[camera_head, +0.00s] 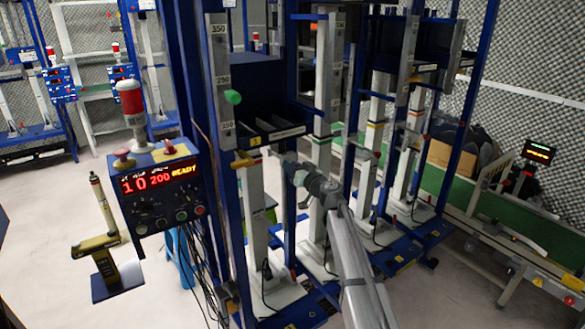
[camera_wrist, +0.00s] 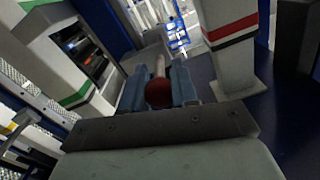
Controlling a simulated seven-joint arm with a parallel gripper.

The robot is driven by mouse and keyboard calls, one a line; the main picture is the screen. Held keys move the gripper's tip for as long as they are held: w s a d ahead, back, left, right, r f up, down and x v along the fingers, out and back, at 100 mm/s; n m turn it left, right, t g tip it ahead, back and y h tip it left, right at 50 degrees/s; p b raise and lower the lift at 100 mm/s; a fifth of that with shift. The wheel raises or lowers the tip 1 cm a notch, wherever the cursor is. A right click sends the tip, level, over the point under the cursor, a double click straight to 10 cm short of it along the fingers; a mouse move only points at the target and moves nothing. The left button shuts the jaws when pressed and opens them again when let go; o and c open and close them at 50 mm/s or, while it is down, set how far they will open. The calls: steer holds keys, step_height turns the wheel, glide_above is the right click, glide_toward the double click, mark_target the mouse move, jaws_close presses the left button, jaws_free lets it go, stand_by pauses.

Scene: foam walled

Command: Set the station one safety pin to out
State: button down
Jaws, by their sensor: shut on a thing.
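A dark red ball knob (camera_wrist: 158,93) on a pale shaft, which looks like the safety pin, sits between my gripper's two blue-grey fingers (camera_wrist: 159,88) in the wrist view. The fingers are shut on the knob. The shaft runs away from the knob; where it enters the station is not clear. In the head view my arm reaches up from the bottom to the front station, and my gripper (camera_head: 290,168) is beside its column (camera_head: 256,205). The pin cannot be made out there.
Blue frame posts and several white columns stand close around my arm. A white column with red and black bands (camera_wrist: 233,45) is right of my gripper. A green conveyor (camera_head: 480,215) lies at right.

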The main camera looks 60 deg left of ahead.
steer(key=d, duration=0.9)
steer(key=c, duration=0.9)
jaws_free()
steer(key=shift+a, duration=0.1)
steer(key=shift+o, duration=0.2)
steer(key=d, duration=1.4)
steer(key=shift+a, duration=0.1)
